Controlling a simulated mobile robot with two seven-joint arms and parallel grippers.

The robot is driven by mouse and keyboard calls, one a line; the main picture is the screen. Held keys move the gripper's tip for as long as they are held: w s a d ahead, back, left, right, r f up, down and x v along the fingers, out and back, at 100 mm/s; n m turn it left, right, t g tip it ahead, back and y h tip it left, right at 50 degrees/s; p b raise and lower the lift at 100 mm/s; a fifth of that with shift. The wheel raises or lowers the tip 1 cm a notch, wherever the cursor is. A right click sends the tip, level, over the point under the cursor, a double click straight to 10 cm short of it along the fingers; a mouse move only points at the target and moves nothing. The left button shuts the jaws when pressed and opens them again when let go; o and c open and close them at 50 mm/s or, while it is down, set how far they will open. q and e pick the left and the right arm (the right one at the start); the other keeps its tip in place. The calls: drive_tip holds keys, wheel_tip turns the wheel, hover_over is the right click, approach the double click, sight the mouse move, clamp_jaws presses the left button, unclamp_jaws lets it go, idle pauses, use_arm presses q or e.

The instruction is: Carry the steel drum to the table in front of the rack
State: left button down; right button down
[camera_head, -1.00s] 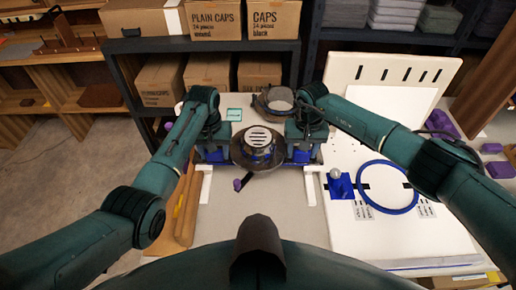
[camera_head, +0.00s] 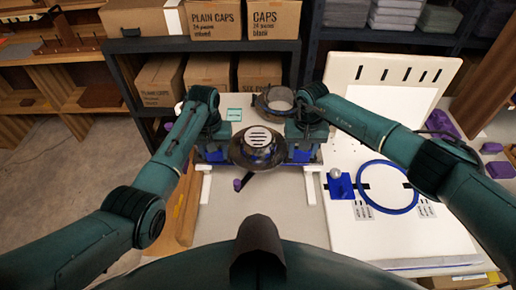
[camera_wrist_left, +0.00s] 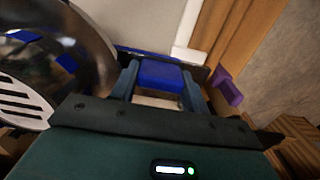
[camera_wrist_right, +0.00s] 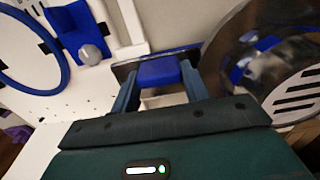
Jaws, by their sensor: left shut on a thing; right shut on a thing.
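The steel drum (camera_head: 268,160) is a round, shiny dark metal body with a slotted pale cap, in the middle of the head view between my two grippers. My left gripper (camera_head: 216,153) is shut on a blue grip at the drum's left side; the grip shows between the fingers in the left wrist view (camera_wrist_left: 160,76). My right gripper (camera_head: 301,153) is shut on the matching blue grip at the right, seen in the right wrist view (camera_wrist_right: 158,72). The drum's curved side shows in both wrist views. The light table (camera_head: 265,212) lies below; any gap under the drum is hidden.
A dark rack (camera_head: 205,46) with cardboard boxes stands behind. A dark round vessel (camera_head: 275,101) is just beyond the drum. A white board with a blue ring (camera_head: 388,210) and a silver knob (camera_head: 335,173) lies at the right. A purple-ended lever (camera_head: 239,184) points forward below the drum.

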use_arm(q)
drive_tip(key=shift+w+r, duration=0.2)
drive_tip(key=shift+r, duration=0.05)
use_arm(e)
drive_tip(key=shift+w+r, duration=0.2)
drive_tip(key=shift+r, duration=0.05)
